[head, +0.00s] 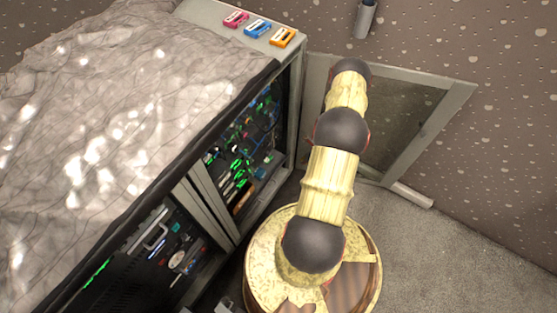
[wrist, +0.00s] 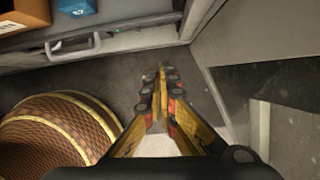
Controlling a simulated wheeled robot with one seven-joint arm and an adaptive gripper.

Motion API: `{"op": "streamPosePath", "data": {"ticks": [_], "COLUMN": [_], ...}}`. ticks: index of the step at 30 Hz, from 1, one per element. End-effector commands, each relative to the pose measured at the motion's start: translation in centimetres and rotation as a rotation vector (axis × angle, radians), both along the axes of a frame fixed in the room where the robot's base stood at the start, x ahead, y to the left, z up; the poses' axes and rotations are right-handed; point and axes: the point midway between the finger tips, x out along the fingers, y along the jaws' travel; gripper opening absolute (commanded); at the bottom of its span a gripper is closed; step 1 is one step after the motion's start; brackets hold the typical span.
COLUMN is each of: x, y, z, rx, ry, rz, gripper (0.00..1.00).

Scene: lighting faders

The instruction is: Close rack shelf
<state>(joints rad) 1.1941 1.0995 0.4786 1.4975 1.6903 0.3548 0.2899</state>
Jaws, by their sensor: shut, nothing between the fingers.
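The rack (head: 287,100) stands at left in the head view. Its front is open at the right section, showing cables and green lights inside. A grey-framed door with a dark pane (head: 430,120) stands swung out at the rack's far right end, partly hidden behind my arm. In the wrist view, a grey frame with a dark pane (wrist: 285,110) fills the right side. My gripper (wrist: 163,72) is shut and empty, over the floor to the left of that frame, apparently apart from it. The arm hides the gripper in the head view.
Pink (head: 236,19), blue (head: 257,27) and orange (head: 283,37) small items lie on the rack's top. A grey surface with a metal handle (wrist: 72,46) crosses the wrist view's upper left. Grey floor (head: 440,255) is clear at lower right, below a speckled wall.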

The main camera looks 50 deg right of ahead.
Motion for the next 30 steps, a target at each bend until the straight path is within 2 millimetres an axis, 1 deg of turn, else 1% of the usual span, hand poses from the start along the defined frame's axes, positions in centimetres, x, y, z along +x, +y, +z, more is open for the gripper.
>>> {"op": "streamPosePath", "data": {"ticks": [5,8,10,14,21,25,27,30], "x": [0.4,0.6,0.8,1.6,3.4,4.2,5.7,6.8], "y": [-0.1,-0.1,0.0,0.1,0.2,0.3,0.3,0.4], "z": [0.1,-0.4,-1.1,-3.2,-7.7,-9.9,-9.4,-9.3], "rx": [-0.032,-0.039,-0.039,-0.038,-0.038,-0.037,-0.04,-0.039], "ry": [-0.016,-0.016,-0.016,-0.015,-0.015,-0.015,-0.017,-0.016], "rz": [0.077,0.094,0.094,0.095,0.094,0.093,0.095,0.094], "gripper": [0.0,0.0,0.0,0.0,0.0,0.0,0.0,0.0]}}
